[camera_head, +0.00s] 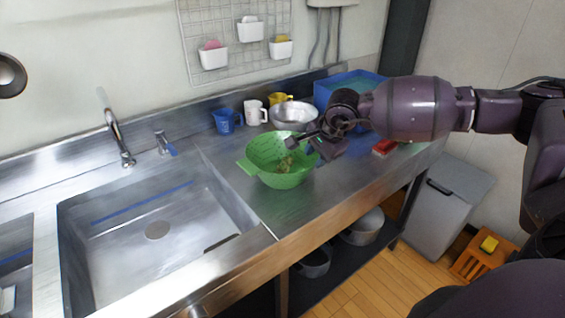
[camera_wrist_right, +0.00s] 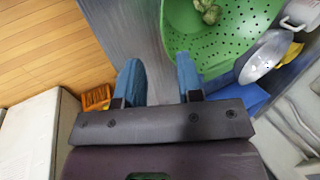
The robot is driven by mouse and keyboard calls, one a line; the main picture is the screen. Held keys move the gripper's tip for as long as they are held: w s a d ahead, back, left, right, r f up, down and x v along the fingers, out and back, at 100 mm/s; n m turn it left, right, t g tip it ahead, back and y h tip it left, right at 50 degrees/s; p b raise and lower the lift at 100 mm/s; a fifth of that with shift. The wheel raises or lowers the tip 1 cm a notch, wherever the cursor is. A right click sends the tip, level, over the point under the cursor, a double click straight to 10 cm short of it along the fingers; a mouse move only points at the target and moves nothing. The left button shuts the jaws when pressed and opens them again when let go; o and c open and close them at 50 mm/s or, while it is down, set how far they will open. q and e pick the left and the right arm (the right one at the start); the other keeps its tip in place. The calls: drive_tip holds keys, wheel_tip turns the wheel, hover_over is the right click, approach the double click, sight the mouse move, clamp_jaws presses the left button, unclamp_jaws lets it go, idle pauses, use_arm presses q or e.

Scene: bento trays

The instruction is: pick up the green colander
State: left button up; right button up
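The green colander (camera_head: 262,160) stands upright on the steel counter, right of the sink, with some green-brown food pieces (camera_head: 287,163) inside. In the right wrist view the colander (camera_wrist_right: 222,35) fills the top right, with a green piece of food (camera_wrist_right: 208,10) in it. My right gripper (camera_head: 305,146) is at the colander's right side, close to its rim. In the wrist view its blue fingers (camera_wrist_right: 159,80) are apart with nothing gripped between them. One finger overlaps the colander's edge; I cannot tell if it touches. My left gripper is not in view.
A metal bowl (camera_head: 294,114), a blue mug (camera_head: 226,121), a white mug (camera_head: 254,112) and a yellow mug (camera_head: 279,98) stand behind the colander. A blue bin (camera_head: 345,84) is at the back right. The sink (camera_head: 150,235) is on the left. The counter's front edge is clear.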

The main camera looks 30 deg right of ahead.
sight(305, 170)
drive_tip(key=x, duration=0.9)
drive_tip(key=shift+w+d+r, duration=0.15)
drive_tip(key=shift+w+r, duration=0.05)
drive_tip(key=shift+w, duration=0.15)
clamp_jaws()
